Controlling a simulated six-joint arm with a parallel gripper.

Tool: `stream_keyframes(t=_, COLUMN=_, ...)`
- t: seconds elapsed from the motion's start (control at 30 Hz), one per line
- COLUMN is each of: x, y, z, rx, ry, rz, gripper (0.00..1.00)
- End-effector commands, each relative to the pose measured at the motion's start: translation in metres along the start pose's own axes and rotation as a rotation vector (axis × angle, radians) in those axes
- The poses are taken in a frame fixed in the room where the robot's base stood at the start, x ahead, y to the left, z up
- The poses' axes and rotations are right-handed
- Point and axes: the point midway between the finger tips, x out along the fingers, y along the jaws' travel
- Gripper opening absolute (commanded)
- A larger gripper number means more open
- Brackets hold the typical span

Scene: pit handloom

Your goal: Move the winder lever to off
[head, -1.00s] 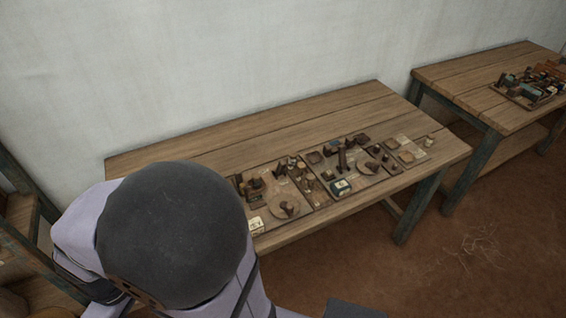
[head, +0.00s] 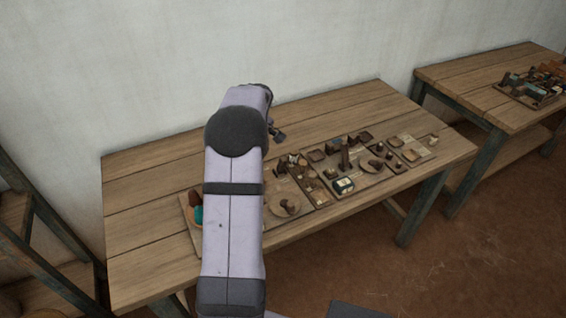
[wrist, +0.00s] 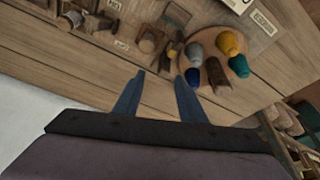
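I cannot tell for certain which part is the winder lever. In the wrist view, a board (wrist: 205,14) holds several small brown wooden fittings, including a block (wrist: 150,40) with a rounded part, and pale labels. A round wooden plate (wrist: 243,64) with yellow, grey, teal and blue cones is to their right. My gripper (wrist: 159,76) is open and empty, with its two bluish fingers apart above the bare tabletop, short of the fittings in the picture. In the head view, my arm covers part of the left board (head: 187,211) and much of my gripper.
The wooden table (head: 140,190) has bare planks behind and left of the boards. More boards with fittings, including a dark upright post (head: 344,155), lie to the right. A second table (head: 455,75) stands at the right, shelving (head: 40,245) at the left, and a wall behind.

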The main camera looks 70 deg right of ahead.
Motion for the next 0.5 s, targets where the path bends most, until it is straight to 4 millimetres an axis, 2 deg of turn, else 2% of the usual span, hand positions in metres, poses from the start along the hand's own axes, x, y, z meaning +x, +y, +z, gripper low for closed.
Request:
stream_keyframes(t=0.03, x=0.003, y=0.032, z=0.017, rx=0.021, ry=0.012, rz=0.022, gripper=0.37)
stream_keyframes(t=0.1, x=0.002, y=0.064, z=0.034, rx=0.032, ry=0.028, rz=0.046, gripper=0.37)
stream_keyframes(t=0.2, x=0.0, y=0.095, z=0.054, rx=0.04, ry=0.041, rz=0.072, gripper=0.37)
stream_keyframes(t=0.3, x=-0.002, y=0.112, z=0.066, rx=0.044, ry=0.049, rz=0.087, gripper=0.37)
stream_keyframes(t=0.5, x=-0.003, y=0.119, z=0.071, rx=0.043, ry=0.052, rz=0.093, gripper=0.37)
